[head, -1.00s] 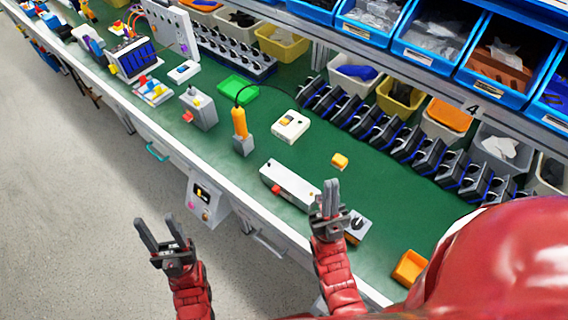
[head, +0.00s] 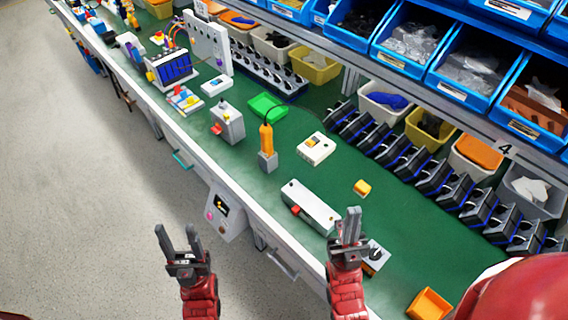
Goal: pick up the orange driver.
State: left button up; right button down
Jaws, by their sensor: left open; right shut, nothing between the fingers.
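The orange driver (head: 266,138) stands upright in a grey holder (head: 268,161) on the green bench top, with a black cable curving from its top. My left gripper (head: 177,232) is open and empty over the floor side, in front of the bench edge and well short of the driver. My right gripper (head: 350,214) is shut and empty, near the bench's front edge beside a small box with a black rotary knob (head: 375,256). Neither gripper touches the driver.
A long white box with a red switch (head: 310,207) lies between the driver and my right gripper. A grey box with a red button (head: 227,122) stands left of the driver.

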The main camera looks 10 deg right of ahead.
aim_at(265, 130)
jog(key=k+j+z, duration=0.35)
jog(key=k+z, duration=0.4)
jog(key=k, duration=0.1)
